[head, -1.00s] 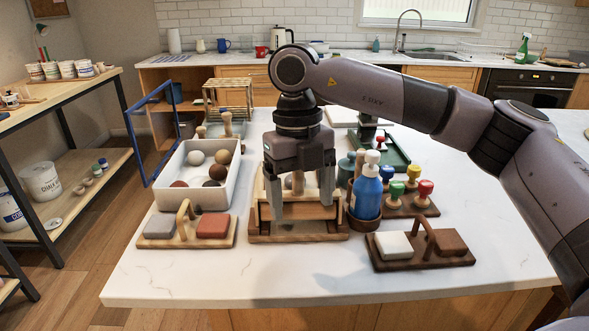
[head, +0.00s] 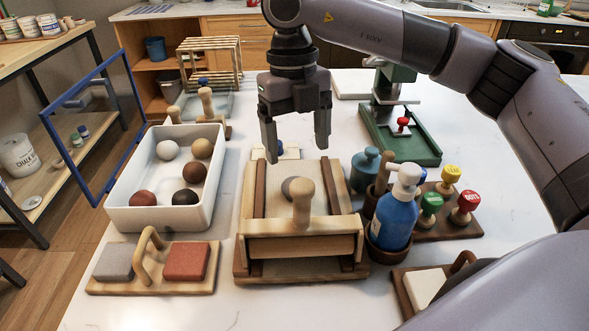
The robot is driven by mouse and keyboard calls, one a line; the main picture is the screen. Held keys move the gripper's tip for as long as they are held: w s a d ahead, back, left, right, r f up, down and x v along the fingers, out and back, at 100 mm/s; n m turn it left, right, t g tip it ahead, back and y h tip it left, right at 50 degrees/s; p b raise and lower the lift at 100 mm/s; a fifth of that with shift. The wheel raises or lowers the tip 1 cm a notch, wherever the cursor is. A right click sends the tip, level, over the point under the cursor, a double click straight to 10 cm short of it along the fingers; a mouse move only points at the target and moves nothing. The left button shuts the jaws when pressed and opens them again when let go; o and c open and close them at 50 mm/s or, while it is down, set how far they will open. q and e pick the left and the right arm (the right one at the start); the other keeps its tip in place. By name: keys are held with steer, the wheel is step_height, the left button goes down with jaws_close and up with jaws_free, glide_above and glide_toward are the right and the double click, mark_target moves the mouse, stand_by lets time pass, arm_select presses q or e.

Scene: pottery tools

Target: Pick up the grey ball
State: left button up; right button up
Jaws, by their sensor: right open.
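A grey rounded shape, likely the grey ball (head: 288,187), shows on the bed of a wooden frame press (head: 247,215). It is partly hidden behind the press's wooden knob handle (head: 302,205). My right gripper (head: 297,150) is open and empty, fingers pointing down. In the picture its fingertips are above and beyond the grey shape; the exact height cannot be told. My left gripper is not in view.
A white tray (head: 122,215) at left holds several balls in white, tan and brown tones. A blue pump bottle (head: 394,222) and several coloured stamps (head: 431,205) stand right of the press. A green press (head: 415,150) stands behind them. A block holder (head: 150,285) sits front left.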

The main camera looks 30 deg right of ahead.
steer(key=shift+w+d, duration=0.1)
steer(key=shift+w, duration=0.1)
steer(key=shift+f, duration=0.35)
steer(key=shift+s+a+f+p, duration=0.1)
steer(key=shift+s+f+p, duration=0.1)
steer(key=shift+f, duration=0.85)
steer(key=shift+s+a+f+p, duration=0.1)
steer(key=shift+a+f+p, duration=0.1)
steer(key=shift+f, duration=0.85)
steer(key=shift+s+a+f+p, duration=0.1)
steer(key=shift+s+f+p, duration=0.1)
steer(key=shift+f, duration=0.85)
steer(key=c, duration=1.1)
